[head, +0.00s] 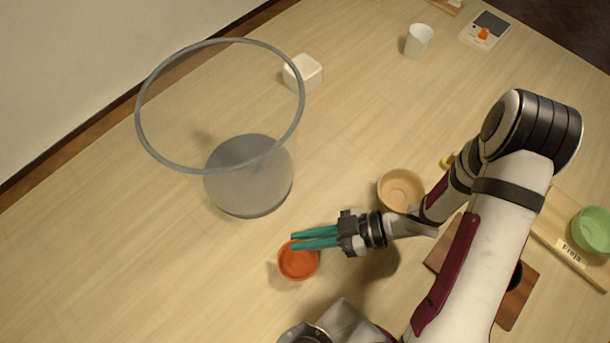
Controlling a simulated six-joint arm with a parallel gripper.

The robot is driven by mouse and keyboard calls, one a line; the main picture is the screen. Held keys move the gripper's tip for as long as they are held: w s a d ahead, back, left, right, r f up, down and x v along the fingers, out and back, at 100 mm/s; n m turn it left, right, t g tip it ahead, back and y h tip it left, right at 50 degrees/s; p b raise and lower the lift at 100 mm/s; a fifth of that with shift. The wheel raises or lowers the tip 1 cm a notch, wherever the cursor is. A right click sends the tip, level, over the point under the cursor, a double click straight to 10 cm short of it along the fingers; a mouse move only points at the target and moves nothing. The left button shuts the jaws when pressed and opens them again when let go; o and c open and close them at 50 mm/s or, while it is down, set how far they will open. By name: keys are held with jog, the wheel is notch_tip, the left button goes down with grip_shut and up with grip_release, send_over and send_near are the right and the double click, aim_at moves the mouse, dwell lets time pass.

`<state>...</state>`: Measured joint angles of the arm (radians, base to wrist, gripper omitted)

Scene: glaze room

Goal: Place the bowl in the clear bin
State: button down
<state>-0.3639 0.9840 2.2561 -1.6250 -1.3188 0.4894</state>
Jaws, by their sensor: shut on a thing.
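The orange bowl (298,264) is small and round and shows below the middle of the head view. My gripper (293,242) has teal fingers pointing left, and they are shut on the bowl's far rim. Whether the bowl touches the table or hangs just above it is hard to tell. The clear bin (246,195) is a tall, see-through round container with a grey rim and a dark base. It stands up and left of the bowl, with a gap between them, and looks empty.
A tan bowl (401,188) sits close beside my arm. A green bowl (591,230) stands at the right by a board with a name label (571,252). A white block (302,73) is behind the bin. A pale cup (418,41) and a scale (486,30) are farther back.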

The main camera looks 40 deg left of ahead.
jog(key=c, duration=0.9)
grip_release()
